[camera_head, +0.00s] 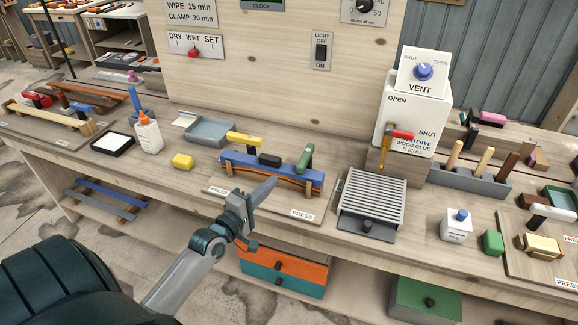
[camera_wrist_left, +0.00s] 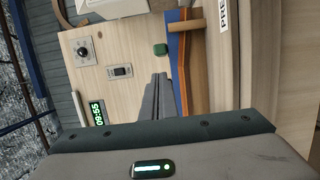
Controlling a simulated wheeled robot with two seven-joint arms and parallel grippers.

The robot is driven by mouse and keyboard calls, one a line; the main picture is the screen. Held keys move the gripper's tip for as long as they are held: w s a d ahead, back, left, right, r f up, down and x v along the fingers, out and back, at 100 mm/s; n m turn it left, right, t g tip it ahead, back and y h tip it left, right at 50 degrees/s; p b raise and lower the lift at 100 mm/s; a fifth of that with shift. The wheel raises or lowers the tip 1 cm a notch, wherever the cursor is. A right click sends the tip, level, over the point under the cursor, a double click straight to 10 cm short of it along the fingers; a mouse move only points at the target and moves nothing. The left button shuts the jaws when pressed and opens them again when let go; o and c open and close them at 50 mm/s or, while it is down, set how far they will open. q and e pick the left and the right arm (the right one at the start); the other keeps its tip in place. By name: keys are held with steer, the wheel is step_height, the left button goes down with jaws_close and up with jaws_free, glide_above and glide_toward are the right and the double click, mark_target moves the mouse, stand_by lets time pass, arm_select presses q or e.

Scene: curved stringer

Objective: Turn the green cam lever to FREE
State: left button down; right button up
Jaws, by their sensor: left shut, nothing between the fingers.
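The green cam lever (camera_head: 305,158) stands at the right end of the blue and orange curved stringer (camera_head: 290,174), its head raised above the blue strip. A PRESS label (camera_head: 301,215) lies on the board in front of it. In the left wrist view the green lever (camera_wrist_left: 160,48) shows as a small block beside the stringer (camera_wrist_left: 178,60). My left gripper (camera_head: 268,186) is shut and empty, in front of the stringer and left of the green lever, apart from the lever. Its closed fingers (camera_wrist_left: 157,90) also show in the wrist view. My right gripper is not in view.
A yellow lever (camera_head: 243,139) and a black lever (camera_head: 270,160) sit on the same stringer. A grey ridged tray (camera_head: 372,200) stands to the right. A glue bottle (camera_head: 148,135) and a yellow block (camera_head: 183,161) are to the left.

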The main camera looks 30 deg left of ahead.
mark_target(289, 171)
arm_select(q)
steer(key=shift+w, duration=0.1)
